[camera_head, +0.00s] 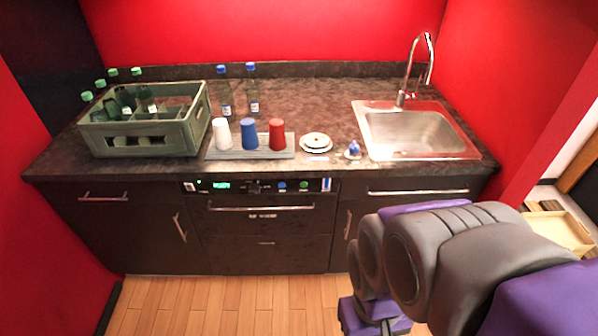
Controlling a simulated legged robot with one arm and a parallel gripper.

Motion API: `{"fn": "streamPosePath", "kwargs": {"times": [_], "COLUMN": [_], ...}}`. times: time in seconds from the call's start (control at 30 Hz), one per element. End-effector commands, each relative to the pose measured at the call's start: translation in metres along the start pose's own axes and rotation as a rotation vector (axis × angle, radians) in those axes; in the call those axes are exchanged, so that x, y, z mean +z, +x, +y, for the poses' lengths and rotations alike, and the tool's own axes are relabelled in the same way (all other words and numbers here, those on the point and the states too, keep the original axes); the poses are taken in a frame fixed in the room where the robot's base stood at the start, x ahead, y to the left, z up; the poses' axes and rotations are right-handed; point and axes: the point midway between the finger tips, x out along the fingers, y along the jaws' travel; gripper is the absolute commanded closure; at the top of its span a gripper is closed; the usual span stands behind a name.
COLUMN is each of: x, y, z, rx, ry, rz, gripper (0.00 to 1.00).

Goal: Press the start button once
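A black control panel (240,187) runs along the top of the built-in appliance below the counter. It carries a lit green display (221,185), a dark knob or dial (254,187), a round blue button (282,186) and a round green button (304,185). A small green light shows at its left. The lettering is too small to read, so I cannot tell which button is marked start. My arm fills the lower right, apart from the panel. My gripper's fingers do not show, and nothing touches the buttons.
A green bottle crate (147,141) stands on the counter's left. A grey tray (228,153) holds white, blue and red cups. Two bottles (252,92), stacked plates (316,143) and a sink (412,130) are nearby. The appliance handle (261,208) lies below the panel. Wooden floor in front is clear.

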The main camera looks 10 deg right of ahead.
Motion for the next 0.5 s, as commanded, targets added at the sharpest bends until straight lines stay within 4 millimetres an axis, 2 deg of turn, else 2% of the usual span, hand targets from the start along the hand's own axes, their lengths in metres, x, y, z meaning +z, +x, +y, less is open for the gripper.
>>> {"fn": "streamPosePath", "kwargs": {"times": [0.03,0.37,0.5], "x": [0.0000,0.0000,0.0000], "y": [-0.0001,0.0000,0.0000], "z": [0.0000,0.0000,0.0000], "rx": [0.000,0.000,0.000], "ry": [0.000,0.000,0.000], "rz": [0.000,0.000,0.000], "gripper": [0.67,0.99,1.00]}}
